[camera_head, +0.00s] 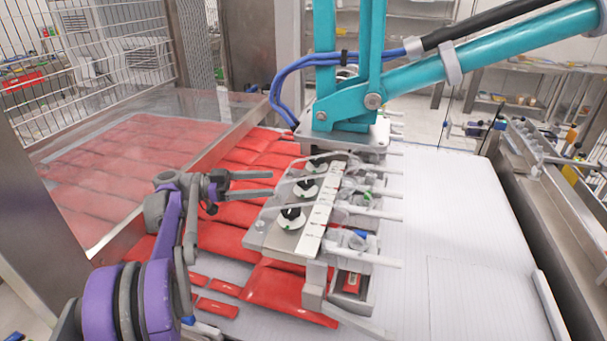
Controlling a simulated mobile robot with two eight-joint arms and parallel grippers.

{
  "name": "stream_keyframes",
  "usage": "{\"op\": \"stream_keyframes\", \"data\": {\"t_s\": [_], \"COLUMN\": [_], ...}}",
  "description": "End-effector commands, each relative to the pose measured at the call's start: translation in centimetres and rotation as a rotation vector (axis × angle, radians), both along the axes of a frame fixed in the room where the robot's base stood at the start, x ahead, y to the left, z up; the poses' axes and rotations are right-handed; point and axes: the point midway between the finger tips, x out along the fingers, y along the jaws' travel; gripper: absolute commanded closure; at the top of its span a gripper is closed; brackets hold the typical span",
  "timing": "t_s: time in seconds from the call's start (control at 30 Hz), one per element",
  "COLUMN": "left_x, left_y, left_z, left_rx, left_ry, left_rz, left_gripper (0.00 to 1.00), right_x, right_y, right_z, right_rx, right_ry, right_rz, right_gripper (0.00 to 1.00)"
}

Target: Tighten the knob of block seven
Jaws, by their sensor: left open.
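The vacuum picker head (318,215) hangs from a teal arm (345,80) in the middle of the view. Its top plate carries a row of black knobs on white round dials: a near one (291,215), a middle one (307,187) and a far one (316,163). I cannot read which block is number seven. My left gripper (272,183) is open and empty. Its two fingers point right, with their tips at the left edge of the plate, close to the middle knob and apart from it. My right gripper is not in view.
Red packs (290,290) lie under and left of the picker head. A clear panel (120,160) covers more red packs at left. A white ribbed conveyor surface (450,230) is bare at right. Blue hoses (285,85) loop beside the teal arm.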

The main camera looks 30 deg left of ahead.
Motion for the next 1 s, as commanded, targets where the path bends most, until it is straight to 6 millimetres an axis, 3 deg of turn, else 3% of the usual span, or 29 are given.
{"op": "stream_keyframes", "data": {"t_s": [0.6, 1.0], "left_x": [5.6, 6.1], "left_y": [-7.9, -8.7], "left_z": [0.1, 0.0], "left_rx": [0.001, 0.000], "left_ry": [-0.001, 0.000], "left_rz": [-0.003, 0.000], "left_gripper": [0.19, 0.19], "right_x": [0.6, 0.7], "right_y": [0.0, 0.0], "right_z": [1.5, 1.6], "right_rx": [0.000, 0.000], "right_ry": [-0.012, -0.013], "right_rz": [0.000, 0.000], "right_gripper": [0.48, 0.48]}}
